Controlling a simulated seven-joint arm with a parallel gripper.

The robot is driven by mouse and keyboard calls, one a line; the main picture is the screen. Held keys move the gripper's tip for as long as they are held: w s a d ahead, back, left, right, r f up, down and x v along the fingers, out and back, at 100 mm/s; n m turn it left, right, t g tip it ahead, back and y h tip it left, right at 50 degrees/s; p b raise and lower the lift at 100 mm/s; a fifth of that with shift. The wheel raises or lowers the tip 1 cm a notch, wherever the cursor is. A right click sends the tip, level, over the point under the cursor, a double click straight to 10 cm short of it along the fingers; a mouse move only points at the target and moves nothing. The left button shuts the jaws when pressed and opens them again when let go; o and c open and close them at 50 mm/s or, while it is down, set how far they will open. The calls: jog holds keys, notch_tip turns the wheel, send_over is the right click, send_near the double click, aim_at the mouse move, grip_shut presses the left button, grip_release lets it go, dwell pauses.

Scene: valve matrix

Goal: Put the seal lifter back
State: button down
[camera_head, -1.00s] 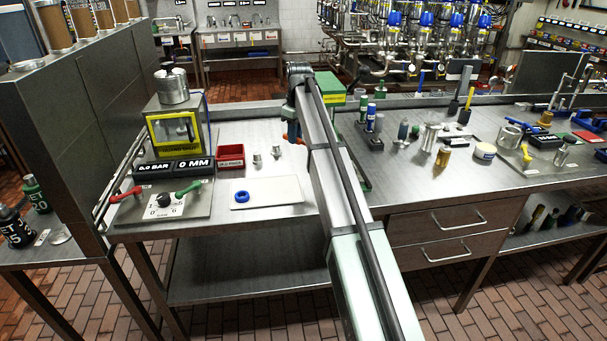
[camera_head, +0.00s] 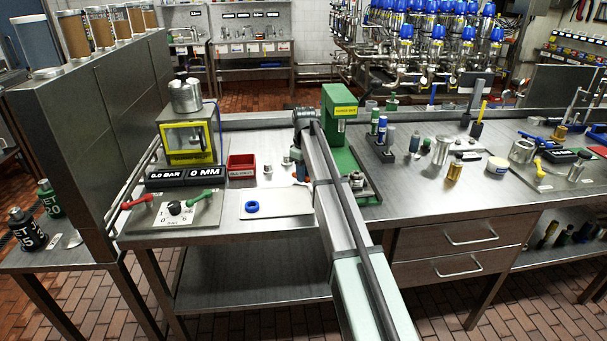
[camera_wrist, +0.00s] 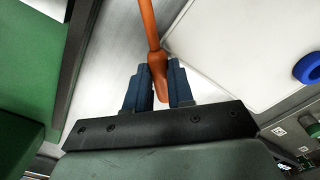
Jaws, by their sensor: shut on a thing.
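The orange seal lifter (camera_wrist: 148,25) shows in the wrist view between the blue fingers of my gripper (camera_wrist: 160,82). The fingers are shut on its wide, flattened part, and its thin shaft runs on to the top edge of the picture. In the head view my arm hides most of the gripper and the tool; only a little orange shows beside the arm. The gripper is over the steel bench (camera_head: 285,135), between the white mat (camera_head: 283,204) on the right of the wrist view and a green press (camera_head: 340,105). I cannot tell the lifter's resting place.
A blue ring (camera_head: 252,207) lies on the white mat. A red bin (camera_head: 241,168) and small metal fittings (camera_head: 286,163) stand behind it. Left are a control panel (camera_head: 172,211) and a yellow-framed tester (camera_head: 187,143). Right of the press stand bottles and cylinders (camera_head: 440,148).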

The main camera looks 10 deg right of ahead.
jog(key=shift+f, duration=0.35)
jog(key=c, duration=1)
grip_release()
notch_tip(320, 180, up, 13)
jog(key=shift+f, duration=0.2)
